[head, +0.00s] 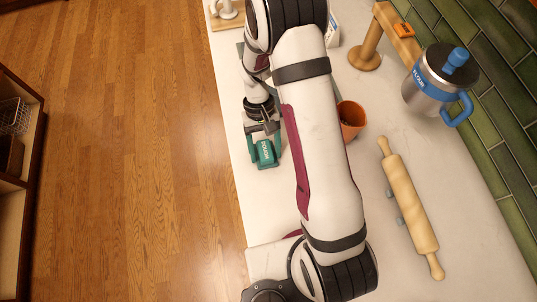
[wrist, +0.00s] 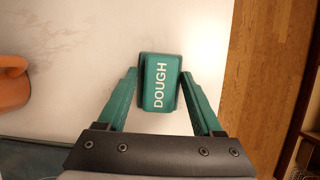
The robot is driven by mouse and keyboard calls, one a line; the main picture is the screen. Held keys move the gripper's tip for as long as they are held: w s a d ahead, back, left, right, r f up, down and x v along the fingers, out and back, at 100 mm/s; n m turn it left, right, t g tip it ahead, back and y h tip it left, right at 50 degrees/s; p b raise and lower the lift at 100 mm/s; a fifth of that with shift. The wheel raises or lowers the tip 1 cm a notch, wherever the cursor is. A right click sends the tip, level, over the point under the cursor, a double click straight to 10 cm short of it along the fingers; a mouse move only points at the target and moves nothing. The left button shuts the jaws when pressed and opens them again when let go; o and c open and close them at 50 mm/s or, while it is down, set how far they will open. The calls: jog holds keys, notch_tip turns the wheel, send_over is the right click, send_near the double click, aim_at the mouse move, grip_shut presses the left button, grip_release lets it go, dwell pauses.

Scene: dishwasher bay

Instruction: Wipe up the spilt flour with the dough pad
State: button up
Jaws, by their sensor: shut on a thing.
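The dough pad (head: 264,154) is a small green block in the head view, at the left edge of the pale counter. In the wrist view the pad (wrist: 160,82) shows the white word DOUGH. My gripper (wrist: 160,76) has its green fingers on both sides of the pad and is shut on it. In the head view my gripper (head: 263,137) points down at the counter. I cannot tell whether the pad touches the surface.
An orange pot (head: 351,118) stands right of my arm. A rolling pin (head: 410,208) lies farther right, near a blue-and-steel mug (head: 437,82) and a wooden stand (head: 367,52). The counter (head: 245,200) drops off at left to the wooden floor (head: 130,150).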

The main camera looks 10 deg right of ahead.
aim_at(261, 138)
jog(key=shift+w, duration=3.5)
notch_tip(261, 138, up, 8)
jog(key=shift+r, duration=0.15)
